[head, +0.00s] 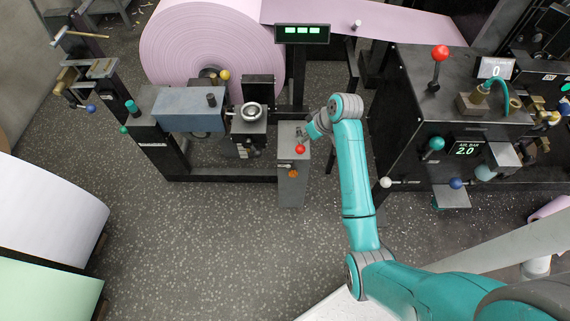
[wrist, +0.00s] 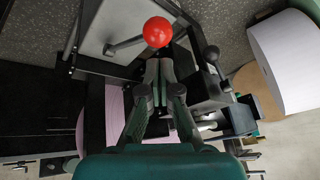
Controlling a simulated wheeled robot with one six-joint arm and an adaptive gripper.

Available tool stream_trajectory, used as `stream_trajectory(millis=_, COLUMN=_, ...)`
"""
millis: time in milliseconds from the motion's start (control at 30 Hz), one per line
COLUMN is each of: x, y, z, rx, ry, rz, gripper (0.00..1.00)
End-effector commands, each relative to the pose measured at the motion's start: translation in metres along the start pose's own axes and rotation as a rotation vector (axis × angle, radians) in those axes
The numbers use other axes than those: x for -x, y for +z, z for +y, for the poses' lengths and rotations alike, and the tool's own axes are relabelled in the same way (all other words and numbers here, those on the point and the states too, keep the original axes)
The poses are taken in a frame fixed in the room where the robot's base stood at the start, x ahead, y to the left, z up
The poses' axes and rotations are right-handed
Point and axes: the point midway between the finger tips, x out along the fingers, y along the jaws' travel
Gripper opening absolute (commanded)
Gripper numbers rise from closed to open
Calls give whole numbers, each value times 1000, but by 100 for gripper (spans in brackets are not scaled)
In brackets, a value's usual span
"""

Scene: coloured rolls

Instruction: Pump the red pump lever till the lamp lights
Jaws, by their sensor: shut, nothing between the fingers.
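The red ball (head: 300,149) of a lever shows at the top of a grey pump box (head: 291,190) in the middle of the head view. In the wrist view the red ball (wrist: 157,32) sits on a grey rod (wrist: 124,44), just beyond my fingertips. My gripper (head: 305,141) is shut and empty, close beside the ball. Its closed fingers also show in the wrist view (wrist: 159,64); I cannot tell whether they touch the ball. A small orange round part (head: 292,173) is on the box's front; I cannot tell if it is a lit lamp.
A display (head: 302,34) with green lit blocks stands behind the pump box. A large pink roll (head: 205,45) is behind left. A dark machine (head: 405,110) at right carries another red-balled lever (head: 440,53). Open speckled floor (head: 200,240) lies in front.

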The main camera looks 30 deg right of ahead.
Motion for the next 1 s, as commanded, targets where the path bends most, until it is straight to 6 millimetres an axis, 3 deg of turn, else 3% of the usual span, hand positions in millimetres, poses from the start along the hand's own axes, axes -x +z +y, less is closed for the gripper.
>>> stream_trajectory(millis=500, x=36, y=-23, z=-2, rx=1, ry=0, rz=1, gripper=0)
stream_trajectory(millis=1000, x=40, y=-25, z=-2, rx=0, ry=0, rz=0, gripper=0)
